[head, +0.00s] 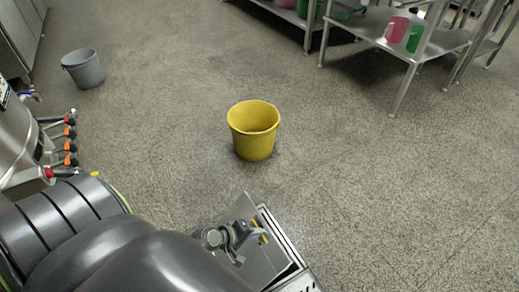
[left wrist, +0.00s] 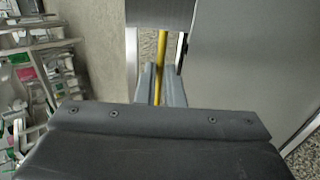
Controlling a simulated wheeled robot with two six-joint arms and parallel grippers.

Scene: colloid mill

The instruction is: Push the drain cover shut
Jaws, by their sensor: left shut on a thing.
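The drain cover (head: 262,269) is a flat grey metal plate at the bottom middle of the head view. It is tilted up, with a dark gap between it and the pale metal drain frame (head: 283,236). It also fills the right of the left wrist view as a smooth grey panel (left wrist: 245,65). My left gripper (head: 258,233) is at the cover, with its fingers shut around a yellow bar (left wrist: 161,58) that looks like the cover's handle. My arm hides the cover's near part. My right gripper is not in view.
A yellow bucket (head: 253,143) stands on the speckled floor beyond the drain. A grey bucket (head: 84,70) is at the upper left. A steel machine with red and orange knobs (head: 22,145) stands left, and steel shelves (head: 365,24) are upper right. The right floor is clear.

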